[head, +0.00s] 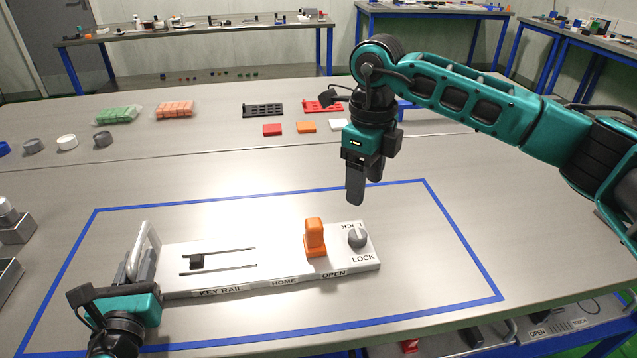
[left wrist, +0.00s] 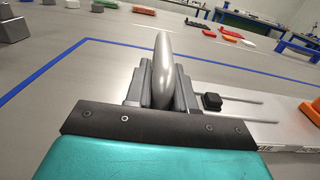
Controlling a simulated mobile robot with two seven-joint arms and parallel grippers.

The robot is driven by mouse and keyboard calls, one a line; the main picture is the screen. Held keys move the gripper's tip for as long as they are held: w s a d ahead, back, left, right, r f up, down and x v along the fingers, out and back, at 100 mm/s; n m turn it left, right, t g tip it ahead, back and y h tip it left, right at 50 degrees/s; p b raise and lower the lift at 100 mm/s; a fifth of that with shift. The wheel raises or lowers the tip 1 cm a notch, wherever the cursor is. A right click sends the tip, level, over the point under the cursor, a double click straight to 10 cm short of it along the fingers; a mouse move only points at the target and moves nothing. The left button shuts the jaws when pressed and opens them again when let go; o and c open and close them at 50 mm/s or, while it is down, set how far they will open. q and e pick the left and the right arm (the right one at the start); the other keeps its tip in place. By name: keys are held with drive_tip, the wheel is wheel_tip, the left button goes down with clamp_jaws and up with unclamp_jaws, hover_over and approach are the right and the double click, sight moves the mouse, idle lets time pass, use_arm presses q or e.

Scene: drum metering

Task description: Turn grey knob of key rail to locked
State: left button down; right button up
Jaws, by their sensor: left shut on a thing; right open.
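The key rail (head: 280,269) is a white plate inside a blue outline, with labels KEY RAIL, HOME, OPEN and LOCK. The grey knob (head: 357,238) sits at its right end, between LOCK in front and a small label behind; its exact setting is hard to tell. An orange upright block (head: 315,238) stands left of the knob. My left gripper (head: 142,266) is shut on a silver handle (head: 151,243) at the rail's left end; the handle also shows in the left wrist view (left wrist: 163,68). My right gripper (head: 355,198) is open and empty, above and behind the knob.
A black slider block (head: 197,261) sits between two thin rods on the rail. Caps (head: 67,142), green and orange packs (head: 118,115), racks and coloured blocks (head: 306,127) lie farther back. Grey bins (head: 14,229) stand at left. The table right of the rail is clear.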

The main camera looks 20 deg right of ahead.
use_arm(q)
drive_tip(key=c, duration=0.9)
unclamp_jaws()
drive_tip(key=shift+s, duration=0.1)
